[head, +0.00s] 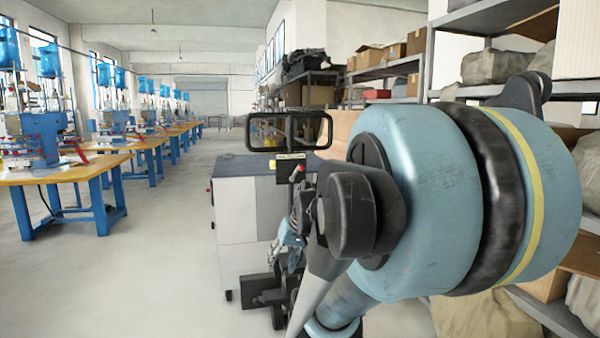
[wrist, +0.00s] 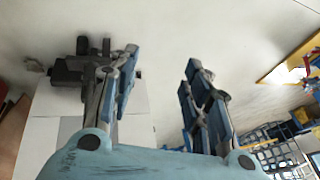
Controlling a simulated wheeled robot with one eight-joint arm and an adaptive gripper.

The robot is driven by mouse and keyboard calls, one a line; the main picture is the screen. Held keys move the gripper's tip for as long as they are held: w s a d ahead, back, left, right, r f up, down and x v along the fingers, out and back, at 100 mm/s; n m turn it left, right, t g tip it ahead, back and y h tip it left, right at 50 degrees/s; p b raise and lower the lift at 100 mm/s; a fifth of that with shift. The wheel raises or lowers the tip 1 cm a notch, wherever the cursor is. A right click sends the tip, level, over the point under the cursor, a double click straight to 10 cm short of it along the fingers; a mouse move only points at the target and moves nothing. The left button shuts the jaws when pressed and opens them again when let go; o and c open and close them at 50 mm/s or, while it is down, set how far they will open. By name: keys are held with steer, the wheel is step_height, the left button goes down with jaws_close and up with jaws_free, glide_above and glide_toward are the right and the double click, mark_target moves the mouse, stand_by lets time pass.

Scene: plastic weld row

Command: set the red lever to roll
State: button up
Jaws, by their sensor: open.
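A small red part (head: 302,167), which may be the red lever, shows beside a small label plate (head: 290,156) under the black handle frame (head: 318,131) of a grey and white cabinet. The lettering is too small to read, and I cannot tell the lever's setting. In the wrist view my gripper (wrist: 161,62) is open, with its two blue-grey fingers apart and nothing between them but pale floor. The red part does not show clearly there. In the head view, my large arm joint hides much of the cabinet's right side.
The cabinet (head: 235,215) stands ahead on open floor; a black fitting (wrist: 85,66) shows left of my fingers. Blue-legged work tables (head: 95,205) with blue machines (head: 38,140) line the left. Shelves (head: 428,60) with boxes stand close on the right. The left aisle is clear.

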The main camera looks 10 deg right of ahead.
steer(key=w+r+t+y, duration=0.25)
steer(key=w+r, duration=0.35)
steer(key=w, duration=0.5)
steer(key=m+t+h, duration=0.1)
steer(key=m+t, duration=0.5)
steer(key=t, duration=0.5)
glide_toward(303, 168)
steer(key=x, duration=1.1)
steer(key=shift+w+a, duration=0.1)
steer(key=shift+w, duration=0.1)
jaws_close()
